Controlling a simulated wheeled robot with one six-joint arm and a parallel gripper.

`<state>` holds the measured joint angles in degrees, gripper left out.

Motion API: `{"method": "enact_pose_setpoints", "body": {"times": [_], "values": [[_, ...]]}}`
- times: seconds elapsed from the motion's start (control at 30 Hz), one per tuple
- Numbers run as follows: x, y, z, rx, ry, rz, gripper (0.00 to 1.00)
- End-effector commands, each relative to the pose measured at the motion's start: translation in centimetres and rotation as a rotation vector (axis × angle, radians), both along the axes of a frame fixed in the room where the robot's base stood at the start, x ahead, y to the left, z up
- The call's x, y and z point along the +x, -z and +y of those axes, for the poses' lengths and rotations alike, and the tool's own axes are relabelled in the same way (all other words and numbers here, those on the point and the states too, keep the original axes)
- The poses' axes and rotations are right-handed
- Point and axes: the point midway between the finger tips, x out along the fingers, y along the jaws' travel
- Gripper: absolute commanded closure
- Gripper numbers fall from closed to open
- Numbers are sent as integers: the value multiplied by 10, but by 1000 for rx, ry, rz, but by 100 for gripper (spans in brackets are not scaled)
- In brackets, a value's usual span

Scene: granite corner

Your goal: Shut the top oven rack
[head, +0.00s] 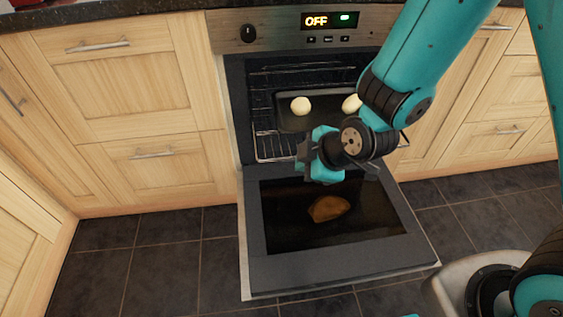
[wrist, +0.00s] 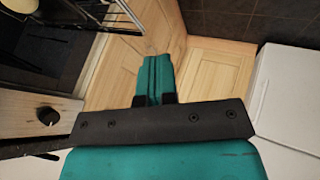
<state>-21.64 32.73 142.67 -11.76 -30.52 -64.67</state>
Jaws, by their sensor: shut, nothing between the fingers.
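The oven (head: 248,110) stands open, with its door (head: 340,270) folded down flat in front. A wire rack (head: 268,147) sticks out toward the opening; my gripper and arm hide its right part. A second set of rack wires (head: 290,68) shows higher inside the cavity. My gripper (head: 306,152) is in front of the oven opening, above the inner end of the door, and overlaps the lower rack in the picture; I cannot tell whether they touch. In the wrist view my gripper (wrist: 154,76) has its teal fingers together with nothing between them.
A dark tray (head: 292,124) in the oven carries two pale round items (head: 300,106). A brown food-like piece (head: 328,208) shows at the door. The control panel (head: 276,30) reads OFF. Wooden cabinets (head: 130,100) flank the oven. Tiled floor (head: 170,260) is clear at left.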

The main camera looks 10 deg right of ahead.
Motion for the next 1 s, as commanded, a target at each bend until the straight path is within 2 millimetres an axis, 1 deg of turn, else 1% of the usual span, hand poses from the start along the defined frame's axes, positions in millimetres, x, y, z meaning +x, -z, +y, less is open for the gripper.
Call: {"method": "enact_pose_setpoints", "body": {"times": [0.17, 0.5, 0.53, 0.6, 0.73, 0.87, 1.0], "values": [[11, 22, 10, -2, -5, -2, 100], [45, 80, 37, -1, -2, -2, 100], [49, 82, 38, 1, -1, -4, 100], [63, 78, 37, 1, 1, -6, 100], [77, 78, 37, 1, 0, -4, 100], [84, 77, 37, 1, -1, -3, 100], [86, 76, 37, 1, -1, -3, 100]]}}
